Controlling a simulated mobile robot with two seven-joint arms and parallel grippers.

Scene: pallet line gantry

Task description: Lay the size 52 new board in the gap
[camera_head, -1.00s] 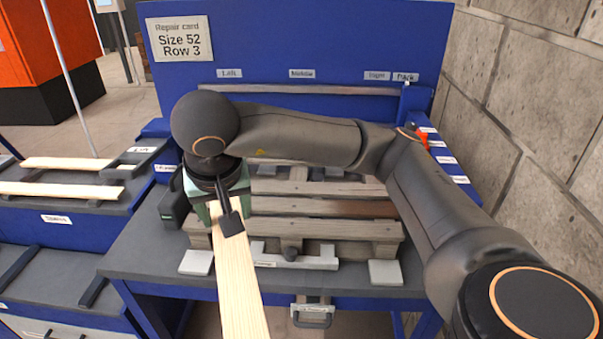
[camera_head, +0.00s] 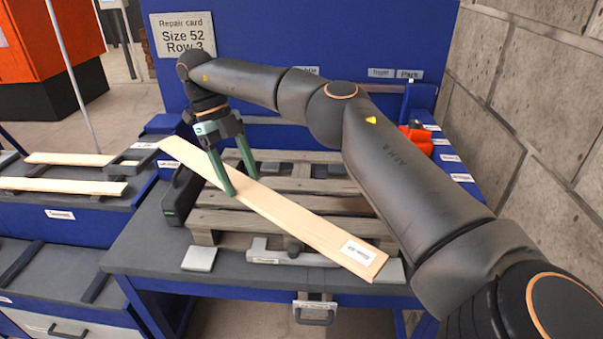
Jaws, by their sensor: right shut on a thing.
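The new board (camera_head: 290,217) is a long pale plank with a white label (camera_head: 358,252) near its front right end; I cannot read the label surely. My right gripper (camera_head: 240,182) is shut on it left of its middle, one green finger on each side. The board is held slantwise over the grey wooden pallet (camera_head: 320,185), from back left to front right, its front end over the bench edge. Dark openings show between the pallet's weathered slats, but the board and my arm hide parts of them. My left gripper is out of view.
The repair card (camera_head: 184,34) on the blue back panel reads Size 52, Row 3. More pale boards (camera_head: 65,186) lie on the left rack. A black case (camera_head: 181,195) stands left of the pallet.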

